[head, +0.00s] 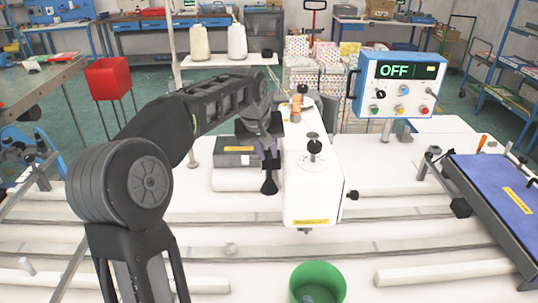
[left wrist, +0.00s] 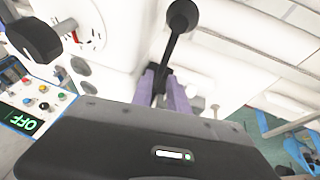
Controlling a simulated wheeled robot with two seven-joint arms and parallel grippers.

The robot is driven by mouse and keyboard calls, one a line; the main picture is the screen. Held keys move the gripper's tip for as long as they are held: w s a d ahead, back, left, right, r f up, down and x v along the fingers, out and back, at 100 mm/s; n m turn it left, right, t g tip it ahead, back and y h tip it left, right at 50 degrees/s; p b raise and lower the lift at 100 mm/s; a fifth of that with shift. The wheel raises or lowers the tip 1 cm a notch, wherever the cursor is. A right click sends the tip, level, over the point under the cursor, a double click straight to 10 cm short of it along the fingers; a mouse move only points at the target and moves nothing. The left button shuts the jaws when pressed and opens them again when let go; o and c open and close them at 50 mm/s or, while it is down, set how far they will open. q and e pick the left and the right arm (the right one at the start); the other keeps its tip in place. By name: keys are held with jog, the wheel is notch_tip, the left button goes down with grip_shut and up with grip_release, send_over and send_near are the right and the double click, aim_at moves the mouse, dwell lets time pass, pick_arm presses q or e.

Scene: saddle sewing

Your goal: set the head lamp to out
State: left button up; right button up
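The white sewing machine head (head: 313,190) stands in the middle of the bench. A black lamp-like part, seemingly the head lamp (head: 269,186), hangs at its left side on a thin dark stem. In the left wrist view the head lamp (left wrist: 182,16) shows as a round black end on that stem. My left gripper (head: 266,150) is at the stem, left of the machine head. Its purple fingers (left wrist: 166,92) lie close on both sides of the stem and look shut on it. My right gripper is not in view.
A blue control box (head: 398,86) at the back right reads OFF. A green bin (head: 317,283) stands at the front, and a blue padded board (head: 500,195) lies at right. A grey box (head: 235,152) sits left of the gripper. The bench front left is fairly clear.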

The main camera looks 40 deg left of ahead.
aim_at(269, 158)
pick_arm(q)
jog(key=shift+x, duration=1.6)
jog(key=shift+c, duration=0.3)
grip_shut()
